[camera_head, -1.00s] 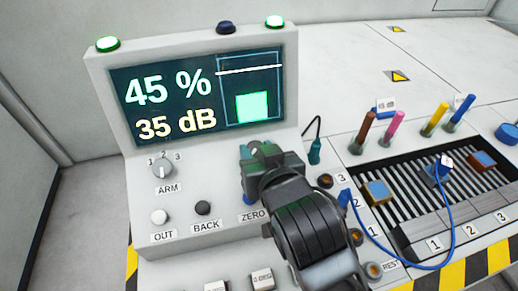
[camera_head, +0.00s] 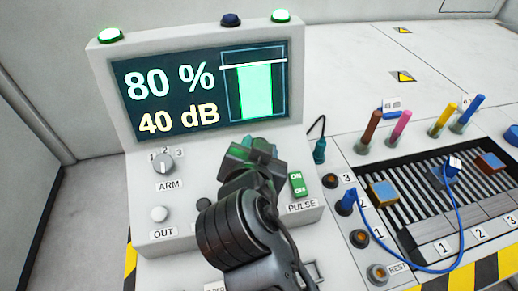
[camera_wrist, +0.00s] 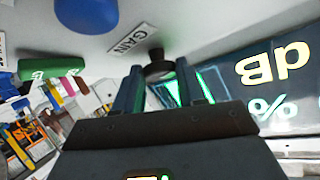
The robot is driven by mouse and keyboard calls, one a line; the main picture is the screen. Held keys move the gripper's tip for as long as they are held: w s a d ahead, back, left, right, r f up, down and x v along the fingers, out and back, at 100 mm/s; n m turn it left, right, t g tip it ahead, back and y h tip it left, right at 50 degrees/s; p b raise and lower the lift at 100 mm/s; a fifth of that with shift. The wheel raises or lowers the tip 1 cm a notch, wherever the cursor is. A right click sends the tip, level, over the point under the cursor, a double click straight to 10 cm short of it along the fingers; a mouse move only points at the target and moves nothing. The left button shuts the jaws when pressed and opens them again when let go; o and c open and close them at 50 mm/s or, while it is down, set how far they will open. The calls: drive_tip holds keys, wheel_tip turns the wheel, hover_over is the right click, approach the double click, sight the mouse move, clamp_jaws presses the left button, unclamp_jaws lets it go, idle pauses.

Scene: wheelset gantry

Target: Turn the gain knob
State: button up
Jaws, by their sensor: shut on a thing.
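The gain knob (camera_wrist: 158,70) is small and dark, beside the GAIN label (camera_wrist: 131,38) in the wrist view. My gripper (camera_wrist: 159,72) is shut on it, with one finger on each side. In the head view my gripper (camera_head: 255,150) is at the panel just below the screen, and my gripper and arm hide the knob there. The screen (camera_head: 190,112) reads 80 % and 40 dB. Its green bar (camera_head: 256,92) reaches up to about the white line.
Left of my gripper are the ARM selector (camera_head: 163,165) and the white OUT button (camera_head: 159,214). The green PULSE switch (camera_head: 298,184) is close on the right. A blue cable (camera_head: 365,238) loops across the right side, near a slatted tray (camera_head: 432,203).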

idle(0.3)
drive_tip(key=o, duration=1)
drive_tip(key=shift+v, duration=3.9)
